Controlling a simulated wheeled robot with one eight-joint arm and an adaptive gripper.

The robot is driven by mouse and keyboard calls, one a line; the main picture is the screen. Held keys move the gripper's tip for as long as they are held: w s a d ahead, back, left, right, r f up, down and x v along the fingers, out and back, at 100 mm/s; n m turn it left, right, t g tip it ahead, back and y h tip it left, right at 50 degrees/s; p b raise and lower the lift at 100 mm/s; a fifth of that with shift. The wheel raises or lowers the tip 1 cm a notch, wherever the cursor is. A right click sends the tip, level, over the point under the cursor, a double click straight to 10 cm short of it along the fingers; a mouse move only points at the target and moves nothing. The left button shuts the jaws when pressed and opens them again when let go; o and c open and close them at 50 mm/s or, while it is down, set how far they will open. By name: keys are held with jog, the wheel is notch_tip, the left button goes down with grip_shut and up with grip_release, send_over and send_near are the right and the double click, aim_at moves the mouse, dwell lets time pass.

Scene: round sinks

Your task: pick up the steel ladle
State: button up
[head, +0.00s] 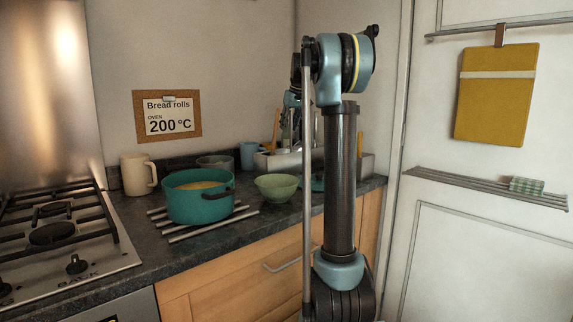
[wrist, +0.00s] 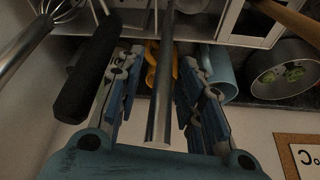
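In the wrist view my gripper (wrist: 160,95) is open, with one finger on each side of a plain steel handle (wrist: 165,70). Gaps show between the handle and both fingers. The handle looks like the steel ladle's, but its bowl is out of sight, so I cannot confirm it. In the head view my gripper (head: 292,100) is small and partly hidden behind my arm, above a group of utensils at the back of the counter. I cannot pick out the ladle there.
Close by in the wrist view are a whisk (wrist: 62,10), a black handle (wrist: 90,75), a blue cup (wrist: 220,72) and a bowl (wrist: 283,70). A teal pot (head: 200,205), green bowl (head: 277,188) and cream jug (head: 135,175) stand on the counter.

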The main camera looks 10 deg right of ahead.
grip_shut()
dwell(0.3)
